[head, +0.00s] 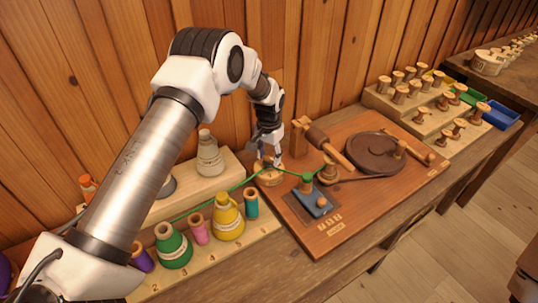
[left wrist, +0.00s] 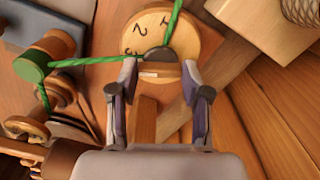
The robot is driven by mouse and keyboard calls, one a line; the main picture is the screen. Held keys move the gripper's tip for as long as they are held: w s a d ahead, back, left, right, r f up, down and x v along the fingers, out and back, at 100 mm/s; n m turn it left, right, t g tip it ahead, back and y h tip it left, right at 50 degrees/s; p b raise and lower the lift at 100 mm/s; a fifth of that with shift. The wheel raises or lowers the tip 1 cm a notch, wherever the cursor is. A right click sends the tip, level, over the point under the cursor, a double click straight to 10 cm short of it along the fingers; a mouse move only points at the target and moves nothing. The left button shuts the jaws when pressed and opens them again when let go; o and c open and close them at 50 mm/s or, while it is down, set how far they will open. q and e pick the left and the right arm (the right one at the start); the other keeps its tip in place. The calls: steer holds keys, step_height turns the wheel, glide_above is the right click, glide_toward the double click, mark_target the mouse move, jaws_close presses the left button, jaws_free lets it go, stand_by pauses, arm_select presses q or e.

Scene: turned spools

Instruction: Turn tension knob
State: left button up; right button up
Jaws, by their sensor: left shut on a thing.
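The tension knob sits on a round wooden dial (head: 269,178) at the left end of the winding board. In the left wrist view the dial (left wrist: 150,32) shows dark numbers, and a dark half-round piece lies at its near edge. My left gripper (head: 269,160) reaches down to the dial from above. In the left wrist view its two fingers (left wrist: 160,72) close on the knob's wooden grip (left wrist: 160,70), which has a white mark. A green thread (left wrist: 95,61) passes over the dial and on to a small green-wound spool (head: 307,182). My right gripper is out of view.
The wooden board (head: 345,225) carries a brown wheel (head: 375,152), a crank and a blue plate (head: 313,202). A rack (head: 190,270) of coloured thread cones stands at the left, close to my arm. A stepped stand (head: 425,112) of spools and coloured bins is at the right.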

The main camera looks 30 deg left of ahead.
mark_target(269, 158)
arm_select(q)
steer(key=o, duration=1.2)
steer(key=shift+s+f, duration=0.15)
steer(key=shift+f, duration=0.05)
steer(key=shift+c, duration=0.2)
steer(key=shift+r, duration=0.1)
steer(key=shift+r, duration=0.3)
step_height(269, 158, up, 11)
steer(key=shift+r, duration=0.15)
steer(key=shift+r, duration=0.1)
